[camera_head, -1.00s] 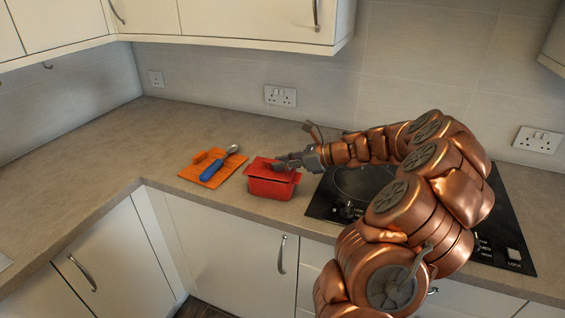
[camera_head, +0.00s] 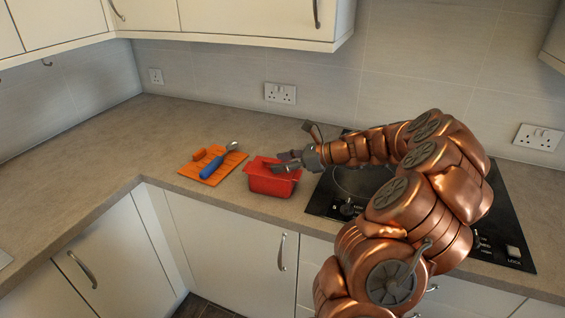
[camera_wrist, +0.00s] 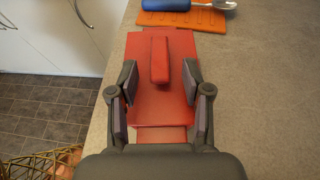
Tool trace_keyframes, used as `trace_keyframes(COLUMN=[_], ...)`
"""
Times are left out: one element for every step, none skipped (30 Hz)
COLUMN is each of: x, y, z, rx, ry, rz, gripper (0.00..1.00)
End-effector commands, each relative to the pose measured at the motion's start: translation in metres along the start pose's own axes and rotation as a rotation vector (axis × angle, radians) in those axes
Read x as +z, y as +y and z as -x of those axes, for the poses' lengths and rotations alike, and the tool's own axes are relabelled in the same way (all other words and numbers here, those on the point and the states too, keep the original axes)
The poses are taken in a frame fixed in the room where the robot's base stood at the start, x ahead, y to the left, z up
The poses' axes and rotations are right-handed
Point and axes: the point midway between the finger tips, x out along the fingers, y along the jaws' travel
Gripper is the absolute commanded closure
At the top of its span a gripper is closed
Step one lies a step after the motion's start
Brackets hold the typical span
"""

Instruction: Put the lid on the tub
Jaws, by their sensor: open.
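The red tub (camera_head: 268,187) stands on the counter near its front edge, left of the hob. The flat red lid (camera_wrist: 147,103) with its raised bar handle (camera_wrist: 160,60) lies over the tub in the wrist view. In the head view the lid sits low at the tub's top, partly behind my fingers; I cannot tell whether it is fully seated. My gripper (camera_head: 285,162) is open just above the lid. In the wrist view my gripper (camera_wrist: 160,82) has one finger on each side of the handle, apart from it.
The counter behind and further left is clear.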

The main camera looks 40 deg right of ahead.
Motion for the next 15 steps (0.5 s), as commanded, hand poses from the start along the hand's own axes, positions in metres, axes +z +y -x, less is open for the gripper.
trace_keyframes(x=[0.0, 0.0, 0.0, 0.0, 0.0, 0.0, 0.0, 0.0, 0.0, 0.0, 0.0, 0.0, 0.0, 0.0, 0.0], y=[0.0, 0.0, 0.0, 0.0, 0.0, 0.0, 0.0, 0.0, 0.0, 0.0, 0.0, 0.0, 0.0, 0.0, -0.001], z=[0.0, 0.0, 0.0, 0.0, 0.0, 0.0, 0.001, 0.002, 0.005, 0.007, 0.01, 0.015, 0.019, 0.025, 0.032], rx=[0.0, 0.0, 0.0, 0.0, 0.0, 0.0, 0.0, -0.001, -0.001, -0.001, -0.001, -0.001, -0.001, -0.002, -0.003], ry=[0.0, 0.0, 0.0, 0.0, 0.0, 0.0, 0.0, 0.0, 0.0, 0.0, -0.001, -0.001, -0.001, -0.001, -0.001], rz=[0.0, 0.0, 0.0, 0.0, 0.0, 0.0, 0.0, 0.0, 0.0, 0.0, 0.0, 0.0, -0.001, -0.001, -0.001], gripper=[0.51, 0.51, 0.51, 0.51, 0.51, 0.51, 0.51, 0.51, 0.51, 0.51, 0.51, 0.51, 0.51, 0.51, 0.51])
